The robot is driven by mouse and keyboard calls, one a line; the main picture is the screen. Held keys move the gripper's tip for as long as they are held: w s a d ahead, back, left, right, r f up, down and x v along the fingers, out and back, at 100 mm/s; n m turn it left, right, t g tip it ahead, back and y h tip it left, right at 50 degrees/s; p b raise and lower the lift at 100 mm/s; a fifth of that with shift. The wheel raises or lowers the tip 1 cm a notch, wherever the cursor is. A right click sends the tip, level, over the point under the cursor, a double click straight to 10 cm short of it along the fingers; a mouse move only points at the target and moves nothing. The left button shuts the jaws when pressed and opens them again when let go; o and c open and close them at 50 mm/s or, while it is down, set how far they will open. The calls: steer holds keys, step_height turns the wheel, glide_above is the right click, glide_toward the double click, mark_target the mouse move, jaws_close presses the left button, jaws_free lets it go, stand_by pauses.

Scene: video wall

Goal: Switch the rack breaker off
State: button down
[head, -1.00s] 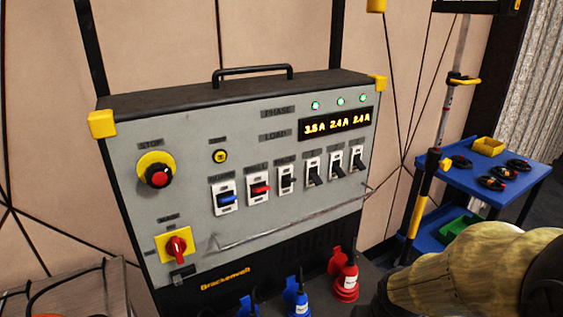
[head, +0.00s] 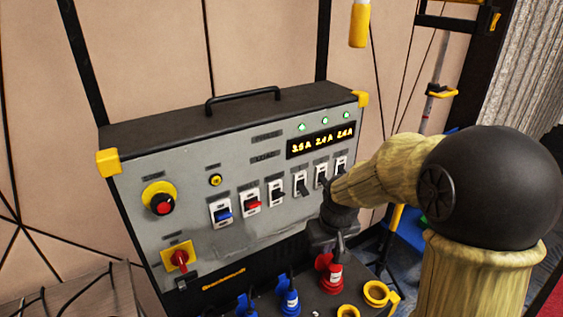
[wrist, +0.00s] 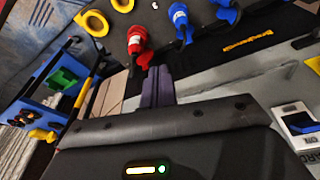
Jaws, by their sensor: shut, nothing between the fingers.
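The grey power panel (head: 190,220) carries a row of breakers: a blue one (head: 222,214), a red one (head: 252,203) and several black ones (head: 276,194). Their small labels are too blurred to read, so I cannot tell which is the rack breaker. My gripper (head: 326,240) is low in front of the panel's right part, mostly dark and partly hidden by my wrist. In the wrist view its closed fingers (wrist: 154,84) are together and empty, apart from the breakers. The blue breaker also shows at the right edge of the wrist view (wrist: 300,122).
A red plug (head: 330,275) and blue plugs (head: 289,298) stick up below the panel, close to my gripper. A red emergency stop (head: 161,204) and a red rotary switch (head: 179,258) sit at the panel's left. A blue cart (wrist: 40,92) stands beside it.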

mark_target(278, 193)
steer(key=w+a+r+n+p, duration=0.1)
steer(key=w+a+r+p, duration=0.4)
steer(key=r, duration=0.3)
steer(key=w+a+r+n+y+p, duration=0.1)
steer(key=w+a+r+n+p, duration=0.1)
steer(key=w+a+r+p, duration=0.3)
step_height(278, 193, up, 4)
steer(key=w+p, duration=0.2)
steer(key=p, duration=0.1)
steer(key=shift+f, duration=0.1)
steer(key=p+x, duration=0.4)
steer(key=x, duration=0.6)
steer(key=shift+a, duration=0.1)
steer(key=shift+w+a, duration=0.1)
